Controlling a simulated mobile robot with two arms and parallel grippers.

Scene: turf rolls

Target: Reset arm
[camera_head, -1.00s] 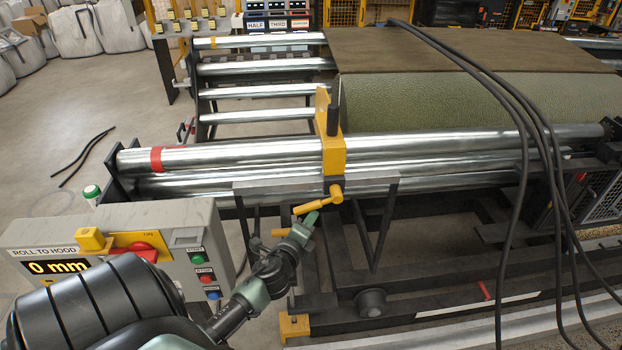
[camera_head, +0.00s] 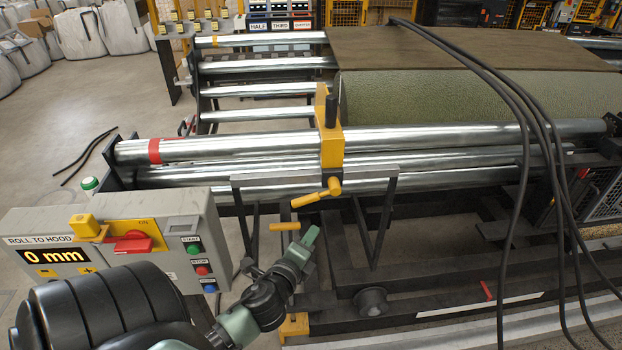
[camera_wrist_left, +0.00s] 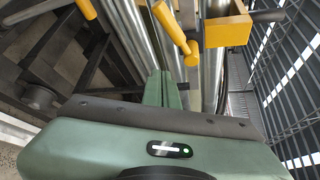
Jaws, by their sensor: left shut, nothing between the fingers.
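My left gripper (camera_head: 309,240) is shut and empty, with its green fingers pointing up and to the right. It is in front of the roller frame, below the yellow crank handle (camera_head: 316,194), with a gap between them. In the left wrist view my shut fingers (camera_wrist_left: 161,85) show at the middle. The crank handle (camera_wrist_left: 172,28) shows just above them, beside the yellow clamp block (camera_wrist_left: 228,27). In the head view the yellow clamp (camera_head: 330,145) sits around the front steel roller (camera_head: 230,148). My right gripper is not in either view.
A grey control box (camera_head: 150,240) reading "ROLL TO HOOD 0 mm", with a red switch, stands at left near my arm. A green turf roll (camera_head: 470,100) lies behind the rollers. Black cables (camera_head: 520,180) hang at right. Open floor (camera_head: 60,110) lies at left.

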